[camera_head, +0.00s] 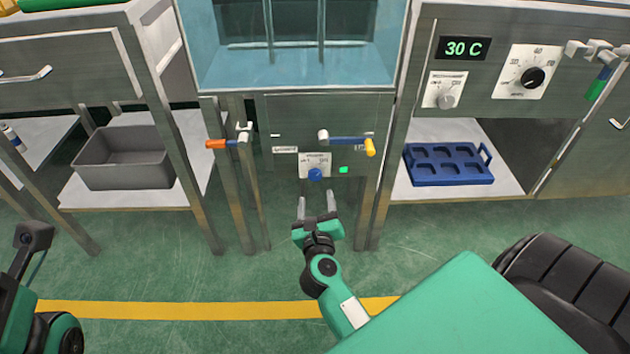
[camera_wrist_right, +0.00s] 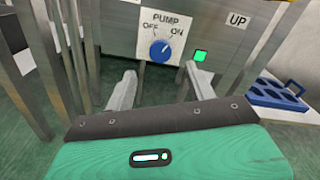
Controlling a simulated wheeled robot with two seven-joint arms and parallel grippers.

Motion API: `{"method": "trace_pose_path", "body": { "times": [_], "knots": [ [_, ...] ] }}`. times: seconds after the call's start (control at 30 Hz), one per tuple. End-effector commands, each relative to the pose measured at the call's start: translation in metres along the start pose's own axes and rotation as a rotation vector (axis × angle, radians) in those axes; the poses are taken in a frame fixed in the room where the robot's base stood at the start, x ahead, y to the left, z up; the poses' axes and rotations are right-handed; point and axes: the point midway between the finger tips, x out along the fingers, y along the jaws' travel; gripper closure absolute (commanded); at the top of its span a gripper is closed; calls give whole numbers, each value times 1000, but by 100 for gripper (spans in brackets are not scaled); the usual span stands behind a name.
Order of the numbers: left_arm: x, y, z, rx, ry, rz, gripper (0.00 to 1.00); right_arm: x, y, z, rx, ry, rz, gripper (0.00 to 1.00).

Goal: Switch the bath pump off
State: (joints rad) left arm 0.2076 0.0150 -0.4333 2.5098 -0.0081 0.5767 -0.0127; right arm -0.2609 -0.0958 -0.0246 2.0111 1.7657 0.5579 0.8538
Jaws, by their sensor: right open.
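The bath pump switch is a blue knob (camera_head: 316,174) on a white plate below the water bath. In the right wrist view the knob (camera_wrist_right: 160,51) sits under the word PUMP, with OFF at left and ON at right. Its white mark appears to point up and right, towards ON. A green lamp (camera_head: 343,170) beside it is lit; it also shows in the wrist view (camera_wrist_right: 200,55). My right gripper (camera_head: 316,202) is open and empty, just short of the knob, its fingers to either side and not touching it. My left gripper is not visible, only part of its arm.
The clear-walled bath (camera_head: 295,85) is above the panel. An orange-ended handle (camera_head: 216,144) and a blue bar with a yellow end (camera_head: 350,141) stick out above the knob. A grey bin (camera_head: 123,170) and a blue tray (camera_head: 448,181) stand on side shelves. Metal legs flank the panel.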

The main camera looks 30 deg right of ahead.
Motion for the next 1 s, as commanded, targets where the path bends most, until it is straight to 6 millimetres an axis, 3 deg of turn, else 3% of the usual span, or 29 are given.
{"method": "trace_pose_path", "body": {
  "times": [0.2, 0.43, 0.9, 1.0],
  "knots": [
    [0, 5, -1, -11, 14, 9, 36, 42, 1, -1, -1, -3, -1, 45],
    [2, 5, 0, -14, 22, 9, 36, 72, 1, -2, -1, -1, 0, 45],
    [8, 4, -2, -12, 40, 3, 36, 83, 0, 0, -2, 1, 0, 45],
    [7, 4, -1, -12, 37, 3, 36, 83, 0, 0, -2, 0, 0, 64]
  ]
}}
